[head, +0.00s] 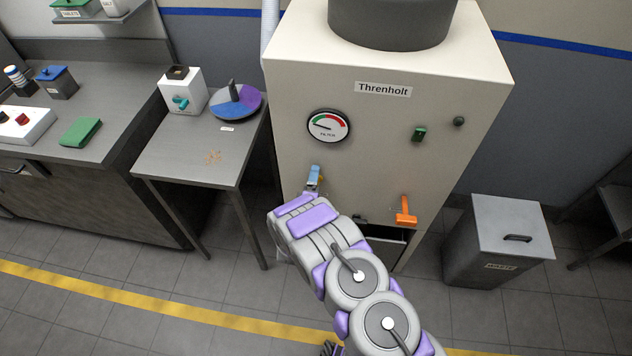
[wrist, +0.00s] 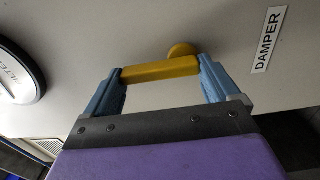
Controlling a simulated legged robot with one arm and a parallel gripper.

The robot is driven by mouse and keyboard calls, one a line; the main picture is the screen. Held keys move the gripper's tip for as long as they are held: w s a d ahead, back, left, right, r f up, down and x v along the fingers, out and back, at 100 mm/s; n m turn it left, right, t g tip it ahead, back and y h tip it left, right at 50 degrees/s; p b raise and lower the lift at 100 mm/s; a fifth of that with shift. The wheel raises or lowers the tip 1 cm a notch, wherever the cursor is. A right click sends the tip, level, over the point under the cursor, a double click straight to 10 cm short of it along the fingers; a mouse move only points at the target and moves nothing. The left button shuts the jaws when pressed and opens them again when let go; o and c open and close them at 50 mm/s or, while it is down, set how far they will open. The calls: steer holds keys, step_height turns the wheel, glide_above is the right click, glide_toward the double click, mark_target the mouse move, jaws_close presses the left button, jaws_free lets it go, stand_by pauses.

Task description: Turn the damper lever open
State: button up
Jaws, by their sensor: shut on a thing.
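The damper lever is yellow; in the wrist view its bar (wrist: 160,70) spans between my two blue fingertips, with a round yellow hub (wrist: 181,50) against the panel behind it. My gripper (wrist: 162,78) is shut on this bar, one finger at each end. A white DAMPER label (wrist: 268,40) is on the panel to the right of the lever there. In the head view my gripper (head: 315,178) is at the lower left of the cabinet front (head: 370,150), below the gauge.
A round gauge (head: 328,126) is above my gripper. An orange lever (head: 405,212) and a green switch (head: 419,133) are to the right on the cabinet. A waste bin (head: 505,240) stands right of it. A side table (head: 190,155) stands left. The floor in front is clear.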

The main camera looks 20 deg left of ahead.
steer(key=shift+s+a, duration=0.15)
steer(key=shift+a, duration=0.1)
steer(key=o, duration=1.2)
steer(key=shift+f, duration=0.1)
steer(key=shift+c, duration=0.2)
steer(key=shift+o, duration=0.4)
steer(key=shift+a+f, duration=0.1)
steer(key=shift+a, duration=0.15)
steer(key=shift+d, duration=0.1)
steer(key=p+v, duration=0.2)
steer(key=v, duration=1.5)
steer(key=shift+p, duration=0.35)
steer(key=shift+s, duration=0.1)
